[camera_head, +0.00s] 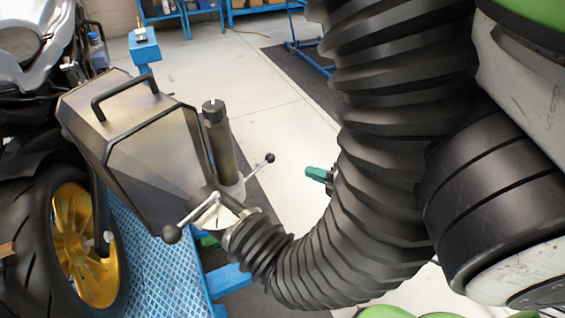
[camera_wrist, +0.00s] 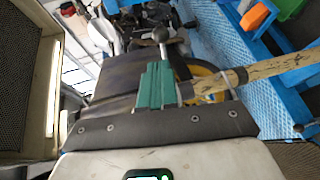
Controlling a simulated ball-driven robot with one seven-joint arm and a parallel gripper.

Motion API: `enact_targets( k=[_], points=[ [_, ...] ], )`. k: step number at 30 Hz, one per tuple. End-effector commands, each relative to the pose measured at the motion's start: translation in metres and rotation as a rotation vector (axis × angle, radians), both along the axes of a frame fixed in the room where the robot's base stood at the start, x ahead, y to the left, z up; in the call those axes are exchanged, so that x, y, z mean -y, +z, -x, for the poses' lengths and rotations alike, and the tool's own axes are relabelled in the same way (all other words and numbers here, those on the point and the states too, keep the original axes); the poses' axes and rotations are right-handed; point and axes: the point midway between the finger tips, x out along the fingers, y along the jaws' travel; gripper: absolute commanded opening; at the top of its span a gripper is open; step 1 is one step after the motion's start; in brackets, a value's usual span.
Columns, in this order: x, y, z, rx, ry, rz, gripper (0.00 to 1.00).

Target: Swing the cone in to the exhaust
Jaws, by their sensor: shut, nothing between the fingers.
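The cone (camera_head: 150,150) is a dark metal hood with a black bar handle on top, in the left half of the head view. Its neck joins a black ribbed hose (camera_head: 350,215) that curves up to the right. Levers with ball knobs (camera_head: 171,234) stick out near the neck. My gripper (camera_head: 312,173) shows as teal fingertips past the hose, right of and apart from the cone. In the wrist view my gripper (camera_wrist: 158,72) is shut and empty; a ball-ended lever (camera_wrist: 160,36) appears just beyond its tips. I cannot make out the exhaust.
A motorcycle with a gold rear wheel (camera_head: 82,245) stands at left beside a blue patterned platform (camera_head: 150,255). A dark upright post (camera_head: 219,145) stands right of the cone. Blue shelves (camera_head: 180,15) line the back. Pale floor (camera_head: 270,120) between is clear.

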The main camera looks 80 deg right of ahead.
Motion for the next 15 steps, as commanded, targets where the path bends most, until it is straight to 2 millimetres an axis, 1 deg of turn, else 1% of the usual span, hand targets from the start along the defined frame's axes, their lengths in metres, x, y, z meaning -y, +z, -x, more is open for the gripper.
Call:
enact_targets(
  k=[1,6,12,15],
  points=[
    [0.004,-0.004,-0.01,0.002,0.003,0.0,0.0],
    [0.018,-0.011,-0.041,0.003,0.003,-0.001,0.0],
    [0.033,-0.019,-0.074,0.002,0.001,-0.003,0.0],
    [0.039,-0.021,-0.087,0.002,0.001,-0.003,0.0]
  ],
)
